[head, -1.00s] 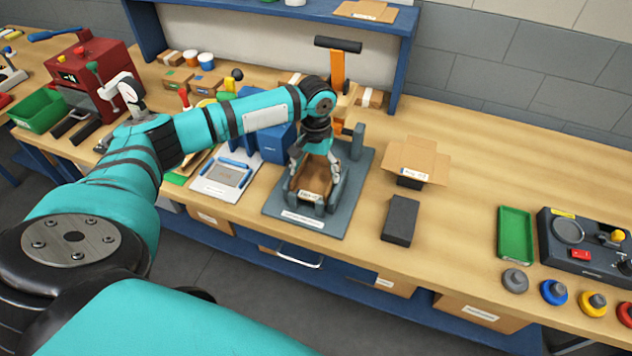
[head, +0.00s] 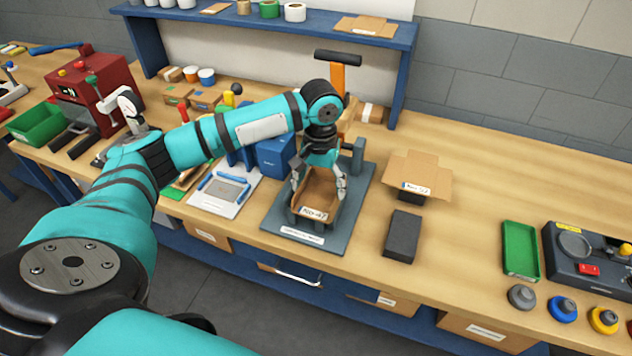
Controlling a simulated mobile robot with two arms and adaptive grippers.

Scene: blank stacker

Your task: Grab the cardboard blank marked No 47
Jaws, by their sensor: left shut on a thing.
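The cardboard blank marked No 47 (head: 319,191) is a brown, folded, tray-like piece with a white label on its front. It sits at the grey press fixture (head: 352,205) in the middle of the bench, below the orange lever. My left gripper (head: 320,179) reaches down over it from above, with one finger on each side, and is shut on it. Whether the blank's underside touches the fixture is hidden. My right gripper is not in view.
Another open cardboard piece (head: 417,173) rests on a dark block to the right. A dark grey block (head: 401,236) lies in front of it. A green tray (head: 520,250) and control box (head: 590,262) stand at far right. Bench between is clear. A blue shelf (head: 385,40) is behind.

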